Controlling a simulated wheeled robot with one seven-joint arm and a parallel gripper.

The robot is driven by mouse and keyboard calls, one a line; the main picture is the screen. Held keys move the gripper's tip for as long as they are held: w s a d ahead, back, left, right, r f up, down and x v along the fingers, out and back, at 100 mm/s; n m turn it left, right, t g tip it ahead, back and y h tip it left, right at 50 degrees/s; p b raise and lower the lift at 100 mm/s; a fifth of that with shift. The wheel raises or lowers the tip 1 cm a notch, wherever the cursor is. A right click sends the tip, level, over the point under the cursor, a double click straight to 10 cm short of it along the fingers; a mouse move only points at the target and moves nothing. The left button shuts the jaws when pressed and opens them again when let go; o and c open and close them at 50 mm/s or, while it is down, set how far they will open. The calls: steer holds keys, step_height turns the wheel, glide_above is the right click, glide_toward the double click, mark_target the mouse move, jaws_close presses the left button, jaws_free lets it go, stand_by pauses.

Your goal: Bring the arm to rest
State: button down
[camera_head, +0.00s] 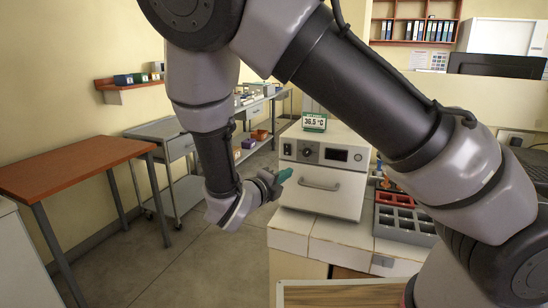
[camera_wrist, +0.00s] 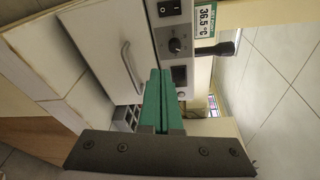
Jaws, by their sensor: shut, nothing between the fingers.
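My gripper (camera_head: 284,176) is at the end of my folded arm, in front of the incubator's left side in the head view. Its green fingers are shut together with nothing between them, as the wrist view (camera_wrist: 157,98) shows. The white culture incubator (camera_head: 324,165) stands on a white bench behind the gripper. Its door, with a bar handle, is shut, and a sign on top reads 36.5 °C. The incubator front also shows in the wrist view (camera_wrist: 105,35), turned sideways. My arm hides part of the bench's right side.
A grey compartment tray (camera_head: 400,222) and a red rack (camera_head: 394,198) stand on the bench right of the incubator. A red-topped table (camera_head: 75,165) is at the left, with a grey trolley (camera_head: 160,128) behind it. Open floor lies between table and bench.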

steer(key=s+d+r+m+g+y, duration=0.2)
steer(key=s+d+r+m+g, duration=0.3)
steer(key=d+m, duration=0.6)
steer(key=s+d+r+m+g+y, duration=0.1)
steer(key=d+r+m+g, duration=0.2)
steer(key=d+m+g, duration=0.85)
steer(key=s+r+m+t+y, duration=0.3)
steer(key=r+m, duration=0.5)
steer(key=m, duration=0.5)
steer(key=s+r+m+t+y, duration=0.4)
steer(key=r+m, duration=0.4)
steer(key=m, duration=0.5)
steer(key=shift+s+a+r+t+y, duration=0.2)
steer(key=shift+t+y, duration=0.3)
steer(key=shift+t, duration=0.75)
